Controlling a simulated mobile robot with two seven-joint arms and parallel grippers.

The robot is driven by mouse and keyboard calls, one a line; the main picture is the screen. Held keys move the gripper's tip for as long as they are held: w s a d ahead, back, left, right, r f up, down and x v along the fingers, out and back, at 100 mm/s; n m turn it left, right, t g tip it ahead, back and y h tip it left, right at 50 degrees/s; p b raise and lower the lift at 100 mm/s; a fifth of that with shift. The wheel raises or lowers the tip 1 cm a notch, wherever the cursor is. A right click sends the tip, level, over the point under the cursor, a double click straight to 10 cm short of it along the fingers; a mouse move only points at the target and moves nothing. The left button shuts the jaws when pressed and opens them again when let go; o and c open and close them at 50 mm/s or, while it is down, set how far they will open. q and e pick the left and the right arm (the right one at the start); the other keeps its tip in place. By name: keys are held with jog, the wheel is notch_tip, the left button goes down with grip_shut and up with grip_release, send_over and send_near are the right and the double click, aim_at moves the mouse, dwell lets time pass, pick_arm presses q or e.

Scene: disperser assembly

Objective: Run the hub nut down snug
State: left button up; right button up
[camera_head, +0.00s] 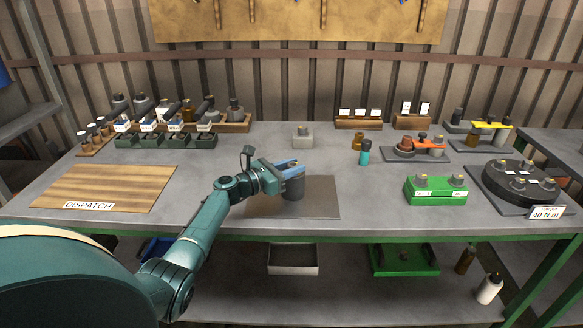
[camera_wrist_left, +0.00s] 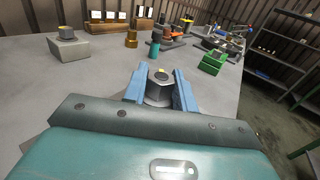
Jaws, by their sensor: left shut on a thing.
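My left gripper (camera_head: 291,169), with blue fingers, is low over the brown-grey mat (camera_head: 326,205) at the front middle of the bench. It is shut on a dark grey cylindrical piece (camera_head: 292,188) that looks upright, at or just above the mat. In the left wrist view the gripper (camera_wrist_left: 159,85) has one finger on each side of this piece (camera_wrist_left: 159,98). My right gripper is not in view.
A grey block (camera_head: 303,142) stands behind the mat, with a teal bottle (camera_head: 365,157) to its right. A green box (camera_head: 420,195) and a round black fixture (camera_head: 505,190) by a "40 N m" sign (camera_head: 547,213) are at right. The wooden dispatch board (camera_head: 120,185) at left is empty.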

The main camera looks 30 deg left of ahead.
pick_arm(q)
jog(key=shift+r, duration=0.1)
dwell(0.6)
jog(key=o, duration=1)
jog(key=v, duration=1.3)
